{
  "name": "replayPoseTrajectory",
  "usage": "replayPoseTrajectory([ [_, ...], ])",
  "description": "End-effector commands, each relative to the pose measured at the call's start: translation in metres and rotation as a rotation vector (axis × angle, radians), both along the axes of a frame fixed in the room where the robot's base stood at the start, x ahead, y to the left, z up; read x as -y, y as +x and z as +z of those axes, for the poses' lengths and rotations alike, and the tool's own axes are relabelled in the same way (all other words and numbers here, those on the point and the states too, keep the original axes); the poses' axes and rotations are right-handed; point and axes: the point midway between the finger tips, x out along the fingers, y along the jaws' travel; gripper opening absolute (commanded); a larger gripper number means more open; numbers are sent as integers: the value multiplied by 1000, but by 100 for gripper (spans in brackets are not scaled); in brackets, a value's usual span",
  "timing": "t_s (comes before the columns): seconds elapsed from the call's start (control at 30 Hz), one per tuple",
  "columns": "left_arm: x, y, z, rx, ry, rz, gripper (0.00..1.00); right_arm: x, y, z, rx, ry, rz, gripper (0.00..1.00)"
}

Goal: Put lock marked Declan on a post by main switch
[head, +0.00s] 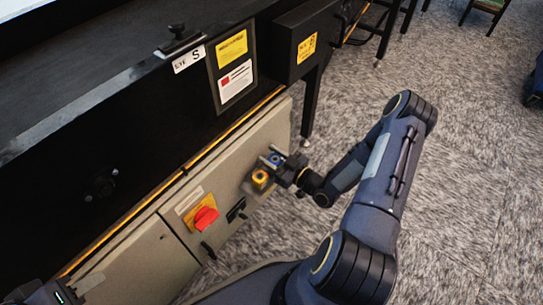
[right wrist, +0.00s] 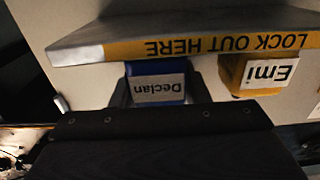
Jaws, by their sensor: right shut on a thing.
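The blue lock marked Declan (right wrist: 158,88) is between the two fingers of my right gripper (right wrist: 156,92), which is shut on it. Its label appears upside down in the right wrist view. In the head view my right gripper (head: 273,164) is at the lockout bracket, with the blue lock (head: 275,158) at its fingertips. The yellow lock marked Emi (right wrist: 258,75) sits beside it at the bracket's edge. The bracket, labelled LOCK OUT HERE (right wrist: 200,45), hides the posts and the blue lock's shackle, so I cannot tell whether it is on a post. The red main switch (head: 205,217) is left of the bracket.
The grey cabinet panel (head: 225,165) sits under the black sorter frame. A black handle (head: 236,210) is between switch and bracket. A dark part of my left arm shows at the bottom left corner. Carpet (head: 450,150) is open to the right.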

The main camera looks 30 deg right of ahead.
Motion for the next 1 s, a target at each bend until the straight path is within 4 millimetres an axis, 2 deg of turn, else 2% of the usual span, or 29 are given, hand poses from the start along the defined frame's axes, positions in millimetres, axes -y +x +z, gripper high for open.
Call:
replayPoseTrajectory([
  [1.0,0,0,-7,0,0,0,36,-2,2,-8,-7,-5,4,16],
])
